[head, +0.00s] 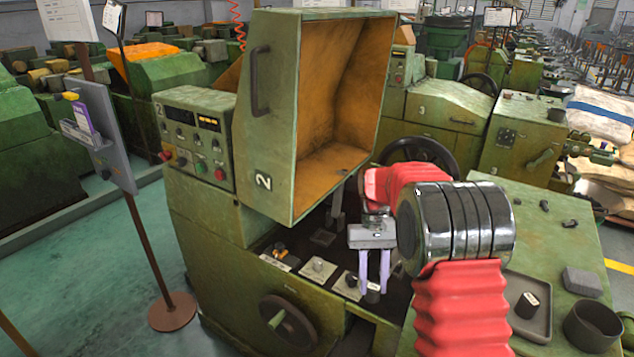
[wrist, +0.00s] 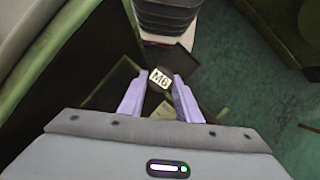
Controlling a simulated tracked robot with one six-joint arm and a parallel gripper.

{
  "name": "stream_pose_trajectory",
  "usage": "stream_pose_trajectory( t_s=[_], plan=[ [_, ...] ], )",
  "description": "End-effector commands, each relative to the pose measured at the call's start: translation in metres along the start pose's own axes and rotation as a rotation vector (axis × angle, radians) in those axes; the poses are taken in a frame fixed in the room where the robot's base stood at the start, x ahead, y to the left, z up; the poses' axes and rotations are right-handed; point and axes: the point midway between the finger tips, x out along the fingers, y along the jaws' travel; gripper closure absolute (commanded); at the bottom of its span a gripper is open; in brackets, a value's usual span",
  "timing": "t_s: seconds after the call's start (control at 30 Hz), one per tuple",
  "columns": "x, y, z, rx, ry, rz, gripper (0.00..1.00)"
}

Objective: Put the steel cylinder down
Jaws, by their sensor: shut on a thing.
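My gripper (head: 373,288) hangs fingers-down over the front ledge of the green machine numbered 2. Its two pale purple fingers are shut on a small dark cylinder (head: 372,294), seen low between the fingertips. In the wrist view, my gripper (wrist: 158,84) holds the cylinder (wrist: 157,87) by its sides, and its white label, which seems to read M8, faces the camera. I cannot tell whether the cylinder's underside touches the ledge. Light square plates with small parts on them, one of them (head: 313,275), lie in a row to the left of the gripper.
The machine's open hood (head: 270,130) rises behind and left of my gripper. A black handwheel (head: 287,322) is below it. On the green top at right are a grey tray (head: 542,337) with a labelled dark cylinder (head: 527,305), a grey block (head: 583,281) and a dark cup (head: 592,327).

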Motion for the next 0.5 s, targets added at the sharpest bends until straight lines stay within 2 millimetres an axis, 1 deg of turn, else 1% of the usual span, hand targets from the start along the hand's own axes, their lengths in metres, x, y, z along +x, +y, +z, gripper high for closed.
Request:
stream_pose_trajectory(
  t_s=[0.23, 0.5],
  plan=[
    [-0.002, 0.0, -0.004, -0.081, 0.001, 0.034, 1.0],
    [-0.009, 0.002, -0.016, -0.307, 0.0, 0.128, 1.0]
  ],
)
